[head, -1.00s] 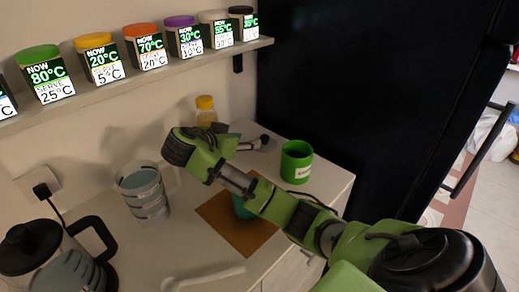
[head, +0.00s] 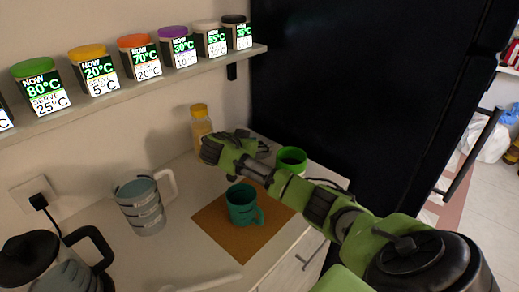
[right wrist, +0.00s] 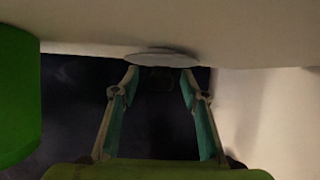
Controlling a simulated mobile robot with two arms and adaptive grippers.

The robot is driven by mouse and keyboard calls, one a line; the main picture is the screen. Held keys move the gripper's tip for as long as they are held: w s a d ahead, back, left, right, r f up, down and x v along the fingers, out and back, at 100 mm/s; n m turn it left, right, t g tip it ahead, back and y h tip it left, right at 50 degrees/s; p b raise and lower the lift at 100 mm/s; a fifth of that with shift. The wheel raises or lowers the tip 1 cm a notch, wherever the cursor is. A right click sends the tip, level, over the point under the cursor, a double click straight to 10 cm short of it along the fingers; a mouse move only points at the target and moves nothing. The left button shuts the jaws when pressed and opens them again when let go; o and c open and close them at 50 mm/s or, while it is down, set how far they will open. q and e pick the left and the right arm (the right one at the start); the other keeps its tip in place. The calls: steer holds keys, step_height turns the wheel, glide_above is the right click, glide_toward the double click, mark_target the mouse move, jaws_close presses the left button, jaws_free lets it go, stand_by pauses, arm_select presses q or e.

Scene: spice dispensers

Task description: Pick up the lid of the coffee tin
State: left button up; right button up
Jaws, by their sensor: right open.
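The green coffee tin (head: 291,157) stands on the counter near the fridge, partly behind my right arm. Its green side (right wrist: 15,95) fills the left edge of the right wrist view. A pale, flat disc, which looks like the lid (right wrist: 162,57), lies on the counter surface just beyond my right fingertips. In the head view I cannot make the lid out behind my gripper. My right gripper (right wrist: 160,80) is open and empty, its two fingers spread toward the disc with a dark gap between them. My left gripper is not in view.
A teal mug (head: 243,205) stands on a brown mat (head: 215,228) below my arm. A yellow-capped bottle (head: 200,125) stands at the wall behind my wrist. A pitcher (head: 143,210) and a dark kettle (head: 35,262) stand left. The shelf (head: 150,91) holds several spice jars. The dark fridge (head: 360,80) bounds the right.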

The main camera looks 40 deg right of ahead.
jaws_close()
steer(key=shift+r, duration=0.1)
stand_by(0.3)
